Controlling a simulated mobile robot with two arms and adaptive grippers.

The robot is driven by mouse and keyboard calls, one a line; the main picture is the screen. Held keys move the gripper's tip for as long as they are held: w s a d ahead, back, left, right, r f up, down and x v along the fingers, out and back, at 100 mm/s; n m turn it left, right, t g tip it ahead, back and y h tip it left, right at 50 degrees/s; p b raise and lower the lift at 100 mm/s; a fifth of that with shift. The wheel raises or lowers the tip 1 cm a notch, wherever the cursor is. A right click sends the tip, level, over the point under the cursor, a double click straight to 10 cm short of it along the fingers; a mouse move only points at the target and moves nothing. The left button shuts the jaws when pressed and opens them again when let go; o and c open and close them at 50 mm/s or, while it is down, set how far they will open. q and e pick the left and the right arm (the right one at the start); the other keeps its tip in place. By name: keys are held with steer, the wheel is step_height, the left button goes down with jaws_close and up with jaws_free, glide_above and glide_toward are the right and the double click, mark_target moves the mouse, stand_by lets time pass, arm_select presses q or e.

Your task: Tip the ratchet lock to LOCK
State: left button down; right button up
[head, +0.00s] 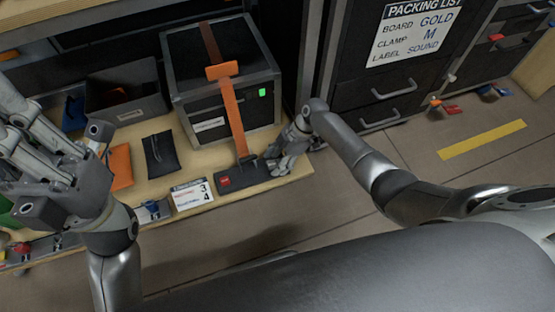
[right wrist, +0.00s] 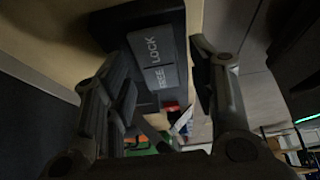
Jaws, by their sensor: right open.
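The ratchet lock (head: 243,178) is a dark block with a red patch at its left end, at the front right corner of the bench. An orange strap (head: 233,115) runs from it up over a dark case (head: 215,85). In the right wrist view, the lock's grey rocker plate (right wrist: 153,58) reads LOCK on its upper half and FREE on its lower half; I cannot tell which half is down. My right gripper (head: 273,157) is open and empty at the block's right end, its fingers either side of the plate in the wrist view. My left gripper (head: 35,150) is raised at the left.
A small card (head: 192,193) stands left of the lock. A dark pouch (head: 160,154) and an open dark bin (head: 125,95) lie further left. A drawer cabinet (head: 375,75) with a packing list stands right. The floor (head: 420,150) before it is mostly clear.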

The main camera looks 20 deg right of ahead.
steer(key=v, duration=1.2)
